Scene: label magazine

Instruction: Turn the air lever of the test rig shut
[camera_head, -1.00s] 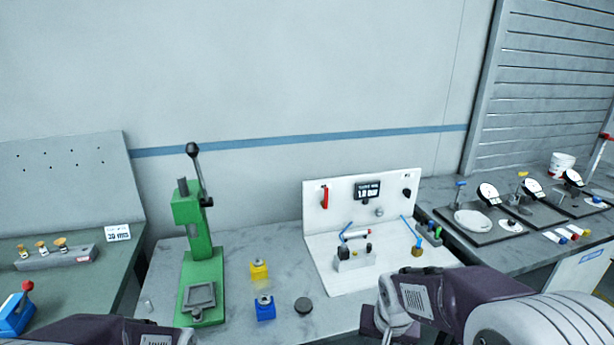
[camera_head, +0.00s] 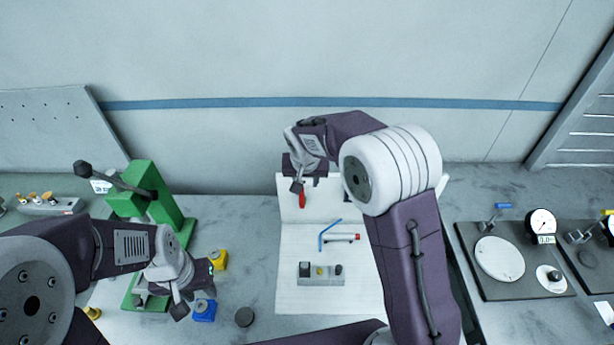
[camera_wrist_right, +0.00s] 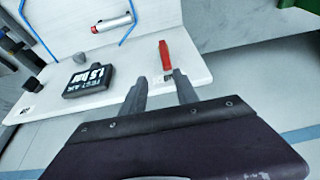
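The red air lever (camera_head: 302,199) points down on the upright white panel of the test rig (camera_head: 291,207). The right wrist view shows the lever (camera_wrist_right: 165,56) just beyond the fingertips of my right gripper (camera_wrist_right: 160,77). This gripper is open, with its two fingers apart and the lever in line with the gap; I cannot tell whether they touch. In the head view my right gripper (camera_head: 306,184) hides the lever's top. My left gripper (camera_head: 194,300) appears open and empty, over the bench near a blue block (camera_head: 204,311).
A black display (camera_wrist_right: 90,82), reading about 1.5 bar, sits beside the lever on the panel. A small fixture (camera_head: 320,281) stands on the rig's base. A green press (camera_head: 160,205) and a yellow block (camera_head: 218,259) are left. Dial gauges (camera_head: 541,222) stand right.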

